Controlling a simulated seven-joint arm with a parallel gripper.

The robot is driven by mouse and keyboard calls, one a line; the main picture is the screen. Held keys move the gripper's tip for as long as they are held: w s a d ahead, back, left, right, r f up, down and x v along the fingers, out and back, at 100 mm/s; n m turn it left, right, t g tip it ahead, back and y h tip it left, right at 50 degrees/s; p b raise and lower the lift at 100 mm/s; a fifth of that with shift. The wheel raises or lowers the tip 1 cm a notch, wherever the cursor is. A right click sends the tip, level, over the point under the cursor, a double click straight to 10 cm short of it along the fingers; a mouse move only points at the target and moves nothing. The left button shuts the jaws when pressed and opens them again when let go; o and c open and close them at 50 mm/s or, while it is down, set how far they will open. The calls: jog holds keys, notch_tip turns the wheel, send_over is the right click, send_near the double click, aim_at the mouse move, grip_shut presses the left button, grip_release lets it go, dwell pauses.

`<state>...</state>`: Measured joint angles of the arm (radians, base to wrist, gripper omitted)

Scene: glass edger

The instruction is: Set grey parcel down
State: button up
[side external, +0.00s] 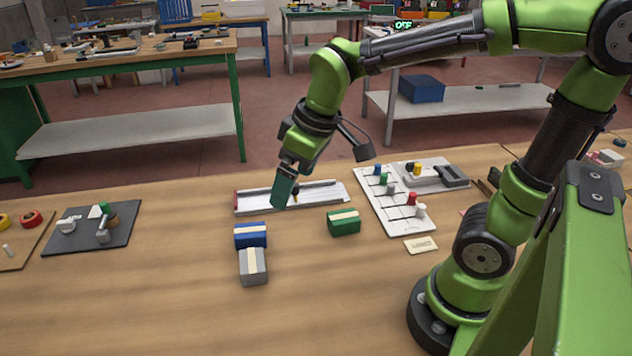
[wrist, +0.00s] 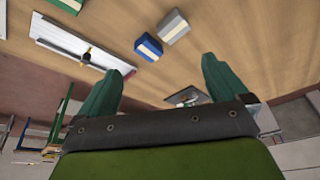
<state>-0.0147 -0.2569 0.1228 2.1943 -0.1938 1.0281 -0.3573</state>
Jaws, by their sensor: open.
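The grey parcel (side external: 253,267), a small block with a pale band, rests on the wooden table just in front of the blue parcel (side external: 250,235). The two look close together or touching in the side view. In the wrist view the grey parcel (wrist: 172,26) and the blue parcel (wrist: 148,47) lie on the table beyond the fingers. A green parcel (side external: 343,221) sits to the right. My gripper (side external: 283,192) is above the table, behind and right of the grey parcel, with nothing held. In the wrist view its two green fingers (wrist: 160,88) are wide apart.
A white tray with a rail (side external: 290,197) lies behind the parcels. A white board with coloured pegs (side external: 395,200) is at right, with a small card (side external: 421,245) before it. A dark mat with small items (side external: 85,235) is at left. The front table area is clear.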

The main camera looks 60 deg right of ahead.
jog(key=s+d+r+m+t+y, duration=0.1)
jog(key=s+d+r+m+t, duration=0.1)
jog(key=s+m, duration=0.4)
jog(key=shift+s+r+t, duration=0.3)
jog(key=shift+s+t, duration=0.3)
jog(key=shift+t, duration=0.2)
jog(key=n+g+h, duration=0.2)
jog(key=n+g, duration=0.5)
jog(key=n, duration=0.6)
send_over(248, 260)
notch_tip(248, 260, down, 8)
notch_tip(248, 260, down, 11)
jog(key=shift+w+d+r, duration=0.1)
jog(key=shift+d, duration=0.05)
notch_tip(248, 260, down, 5)
jog(key=shift+f, duration=0.1)
